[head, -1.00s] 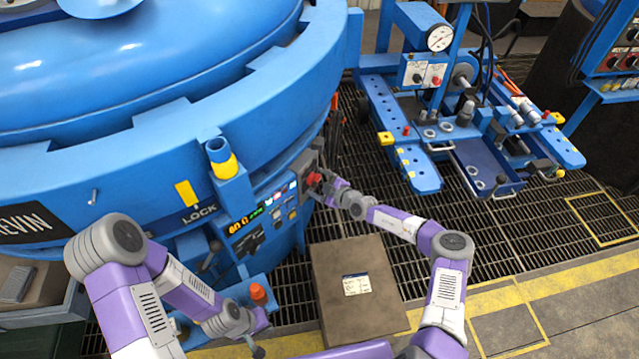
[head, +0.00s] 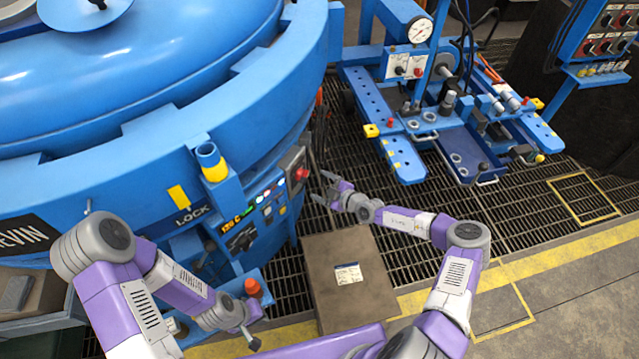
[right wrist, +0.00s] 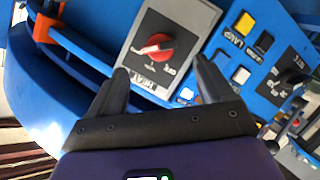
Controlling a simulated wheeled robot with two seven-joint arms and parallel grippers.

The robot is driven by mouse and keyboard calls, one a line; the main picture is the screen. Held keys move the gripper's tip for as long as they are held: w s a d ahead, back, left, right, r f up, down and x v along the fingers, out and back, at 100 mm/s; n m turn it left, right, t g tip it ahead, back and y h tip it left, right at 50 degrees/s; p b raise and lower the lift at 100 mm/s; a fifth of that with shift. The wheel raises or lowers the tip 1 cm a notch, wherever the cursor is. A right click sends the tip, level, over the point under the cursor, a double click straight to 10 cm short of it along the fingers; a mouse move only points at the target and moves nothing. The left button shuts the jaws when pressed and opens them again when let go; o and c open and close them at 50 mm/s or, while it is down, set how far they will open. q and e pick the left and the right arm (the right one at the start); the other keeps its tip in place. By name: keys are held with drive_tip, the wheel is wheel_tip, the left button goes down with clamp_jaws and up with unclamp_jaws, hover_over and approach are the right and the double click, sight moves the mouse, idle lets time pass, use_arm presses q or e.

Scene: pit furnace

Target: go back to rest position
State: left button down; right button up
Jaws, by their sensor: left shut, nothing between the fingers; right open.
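My right gripper (head: 324,190) is open and empty, just right of the furnace control panel (head: 262,210). In the right wrist view my right gripper's fingers (right wrist: 161,70) point at a red rotary knob (right wrist: 157,47) on a grey plate marked HEAT, with nothing between them. In the head view the red knob (head: 302,174) stands clear of the fingers. My left gripper (head: 250,318) is low at the furnace front, near an orange-red button (head: 252,288); its fingers are small and partly hard to make out, and it appears shut and empty.
The big blue furnace (head: 150,140) fills the left. A brown box (head: 335,295) with a white label stands on the grating below my right forearm. A blue wheeled rig with a gauge (head: 420,30) stands at the back right. Open floor lies at the right.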

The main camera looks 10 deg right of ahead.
idle(0.3)
drive_tip(key=s+a+f+n+g+y, duration=0.1)
drive_tip(key=s+a+f+n+g, duration=0.25)
drive_tip(key=s+a+n, duration=0.5)
drive_tip(key=s+a+f+n+g+y, duration=0.15)
drive_tip(key=s+a+n+g, duration=0.4)
drive_tip(key=s+n, duration=0.6)
drive_tip(key=s+d+n+g+h, duration=0.1)
drive_tip(key=s+d+n+h, duration=0.2)
drive_tip(key=s+n, duration=0.5)
drive_tip(key=s+d+n+g+h, duration=0.1)
drive_tip(key=s+d+n+h, duration=0.2)
drive_tip(key=n, duration=2.3)
drive_tip(key=s, duration=0.5)
drive_tip(key=shift+f+n+g, duration=0.3)
drive_tip(key=shift+f+g, duration=0.05)
drive_tip(key=shift+g, duration=0.05)
